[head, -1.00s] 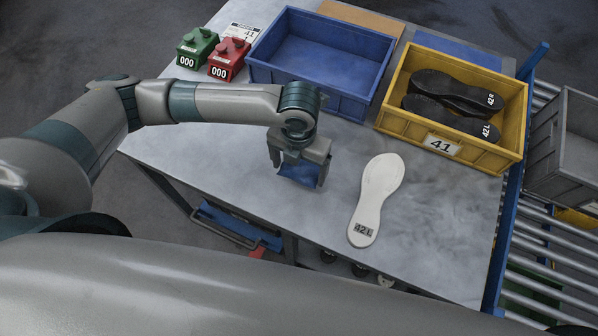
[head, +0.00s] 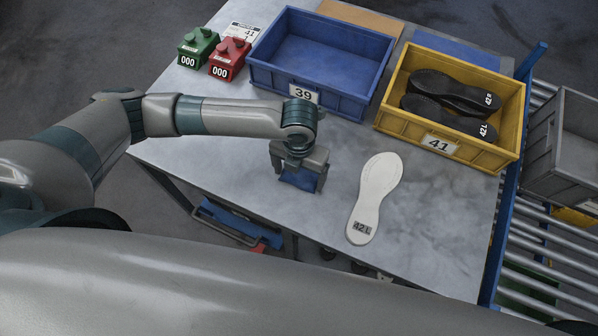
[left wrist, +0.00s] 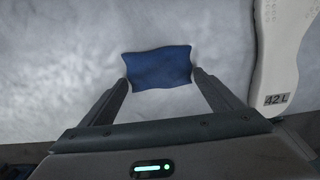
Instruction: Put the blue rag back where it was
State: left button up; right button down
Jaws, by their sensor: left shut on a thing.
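The blue rag (head: 300,179) is at my left gripper (head: 300,178), over the grey table near its front edge. In the left wrist view the rag (left wrist: 158,67) lies between the two fingertips of the left gripper (left wrist: 159,80), which are shut on its sides. Whether the rag touches the table I cannot tell. In the head view the gripper's body hides part of the rag. My right gripper is not in view.
A white sole marked 42L (head: 374,196) lies right of the gripper. Green (head: 198,48) and red (head: 229,60) counters stand at the back left.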

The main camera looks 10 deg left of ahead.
aim_at(299, 178)
pick_arm(q)
jog(key=shift+f, duration=0.1)
jog(key=o, duration=0.9)
notch_tip(299, 178, up, 12)
jog(key=b, duration=0.3)
jog(key=shift+r, duration=0.2)
